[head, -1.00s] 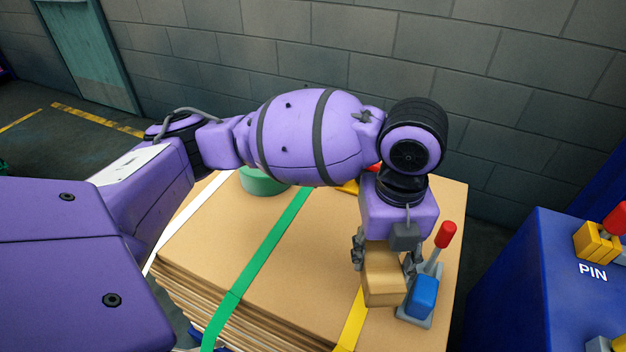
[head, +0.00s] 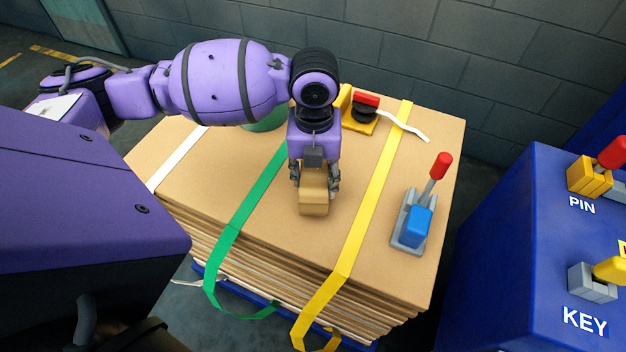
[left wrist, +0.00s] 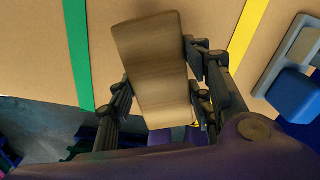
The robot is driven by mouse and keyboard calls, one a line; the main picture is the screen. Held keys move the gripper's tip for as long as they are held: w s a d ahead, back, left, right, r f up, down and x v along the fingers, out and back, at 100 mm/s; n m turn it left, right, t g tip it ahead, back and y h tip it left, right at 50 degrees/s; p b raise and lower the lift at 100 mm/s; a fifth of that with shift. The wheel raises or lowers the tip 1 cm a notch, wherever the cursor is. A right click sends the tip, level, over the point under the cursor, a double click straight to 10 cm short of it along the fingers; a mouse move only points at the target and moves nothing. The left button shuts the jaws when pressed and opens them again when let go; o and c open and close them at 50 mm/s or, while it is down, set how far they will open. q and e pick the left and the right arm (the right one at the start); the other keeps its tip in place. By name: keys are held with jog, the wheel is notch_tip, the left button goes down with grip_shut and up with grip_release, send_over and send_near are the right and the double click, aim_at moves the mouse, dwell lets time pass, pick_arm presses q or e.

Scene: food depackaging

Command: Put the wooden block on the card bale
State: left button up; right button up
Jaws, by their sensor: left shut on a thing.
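The wooden block (head: 313,200) is light brown. My left gripper (head: 315,185) is shut on it, with a finger on each side, and points down over the card bale. The block also shows between the fingers in the left wrist view (left wrist: 152,65). The card bale (head: 375,265) is a stack of flat brown card with white, green and yellow straps. The block is over its top between the green strap (head: 250,205) and the yellow strap (head: 368,210). I cannot tell whether it touches the card. My right gripper is not in view.
A grey-and-blue toggle clamp with a red handle (head: 415,220) stands on the bale's right part. A yellow device with a red top (head: 365,105) and a green round thing (head: 265,120) are at the back. A blue cabinet (head: 510,230) with levers stands at the right.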

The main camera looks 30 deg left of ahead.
aim_at(312, 185)
pick_arm(q)
jog(key=shift+w+a+f, duration=0.1)
jog(key=shift+a+f, duration=0.05)
jog(key=shift+f, duration=0.8)
jog(key=shift+a+f, duration=0.1)
jog(key=shift+f, duration=0.85)
jog(key=o, duration=1.3)
notch_tip(312, 185, up, 12)
jog(key=shift+r, duration=0.1)
